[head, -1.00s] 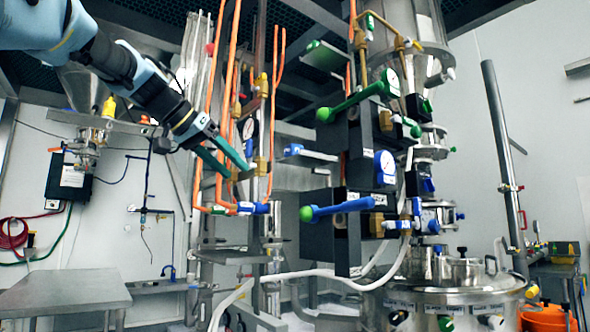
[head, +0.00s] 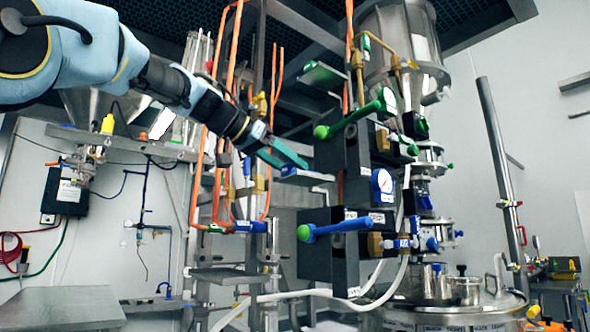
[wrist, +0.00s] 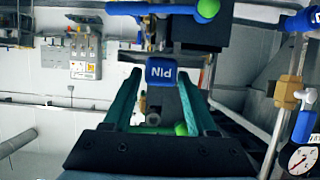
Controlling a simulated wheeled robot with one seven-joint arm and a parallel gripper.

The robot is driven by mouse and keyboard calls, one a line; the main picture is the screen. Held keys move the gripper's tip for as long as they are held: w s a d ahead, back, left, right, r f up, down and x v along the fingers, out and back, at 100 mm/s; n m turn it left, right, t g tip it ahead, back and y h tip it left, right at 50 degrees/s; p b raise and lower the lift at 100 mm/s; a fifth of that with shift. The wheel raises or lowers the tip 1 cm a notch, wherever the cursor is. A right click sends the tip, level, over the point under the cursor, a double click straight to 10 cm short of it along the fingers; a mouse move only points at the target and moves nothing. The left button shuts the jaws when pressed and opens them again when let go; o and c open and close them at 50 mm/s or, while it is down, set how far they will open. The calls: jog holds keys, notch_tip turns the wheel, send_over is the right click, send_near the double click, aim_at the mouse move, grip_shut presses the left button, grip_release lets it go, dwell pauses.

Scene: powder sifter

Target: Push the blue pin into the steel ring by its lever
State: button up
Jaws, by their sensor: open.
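The blue pin (wrist: 161,73), with white "PIN" lettering that reads upside down, shows between my gripper's fingers in the wrist view. In the head view the small blue pin (head: 289,171) sits at the left end of a grey shelf on the dark panel. My gripper (head: 291,156) has its teal fingers just above and beside it. The fingers also show in the wrist view (wrist: 158,78), spread apart, with visible gaps to the pin. I cannot clearly make out the steel ring or the pin's own lever.
A blue lever with a green ball (head: 340,228) sticks out left below the shelf; a green lever (head: 352,118) is above. Orange pipes (head: 226,110) run upright left of my gripper. The dark panel (head: 345,195) stands close to the right.

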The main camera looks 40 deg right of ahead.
jog(key=shift+x, duration=0.8)
jog(key=shift+c, duration=0.2)
grip_shut()
